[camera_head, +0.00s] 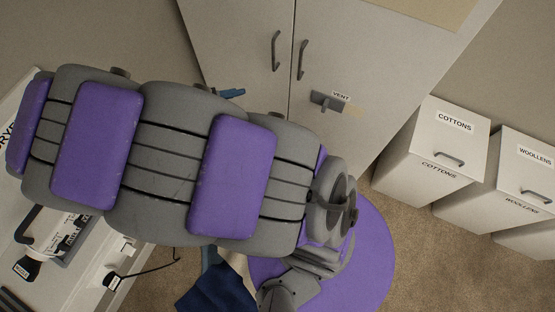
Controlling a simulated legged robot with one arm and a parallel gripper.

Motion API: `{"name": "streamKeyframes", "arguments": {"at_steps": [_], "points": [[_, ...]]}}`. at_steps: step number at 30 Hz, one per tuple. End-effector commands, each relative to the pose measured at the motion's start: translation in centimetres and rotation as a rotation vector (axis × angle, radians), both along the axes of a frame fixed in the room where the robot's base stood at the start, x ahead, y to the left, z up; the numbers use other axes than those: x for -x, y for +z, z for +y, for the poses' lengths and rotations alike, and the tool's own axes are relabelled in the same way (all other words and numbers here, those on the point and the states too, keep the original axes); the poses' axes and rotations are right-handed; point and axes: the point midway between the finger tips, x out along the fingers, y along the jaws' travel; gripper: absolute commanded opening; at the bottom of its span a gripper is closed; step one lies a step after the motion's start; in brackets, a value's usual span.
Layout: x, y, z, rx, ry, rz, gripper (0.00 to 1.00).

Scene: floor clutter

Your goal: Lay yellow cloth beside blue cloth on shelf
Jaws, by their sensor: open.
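I see no yellow cloth in the head view, and no shelf that I can make out. A dark blue piece of fabric (218,292) shows at the bottom edge, partly behind my arm and cut off by the frame. I cannot tell whether it is the blue cloth. My grey arm with purple pads lies across the left and middle of the view and hides much behind it. I cannot make out my gripper's fingertips. Small blue-grey pieces show above the arm (229,93) and below it (210,256); I cannot tell what they are.
A closed cabinet (365,60) with two handles and a "VENT" label stands at the back. White bins labelled "COTTONS" (425,172) and "WOOLLENS" (505,192) stand right. A pale surface with labelled items (75,262) is at left. Carpet (440,270) is clear at lower right.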

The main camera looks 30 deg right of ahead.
Motion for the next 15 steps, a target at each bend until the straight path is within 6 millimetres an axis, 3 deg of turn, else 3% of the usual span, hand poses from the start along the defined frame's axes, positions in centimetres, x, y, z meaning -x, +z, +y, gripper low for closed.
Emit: {"name": "streamKeyframes", "arguments": {"at_steps": [1,6,10,15], "points": [[1.4,0.5,-1.4,-0.057,-0.08,-0.022,0.54],[6.0,1.2,-3.9,-0.245,-0.324,-0.084,0.54],[9.5,1.6,-4.5,-0.389,-0.496,-0.138,0.54],[13.5,2.2,-3.9,-0.581,-0.698,-0.218,0.54]]}}
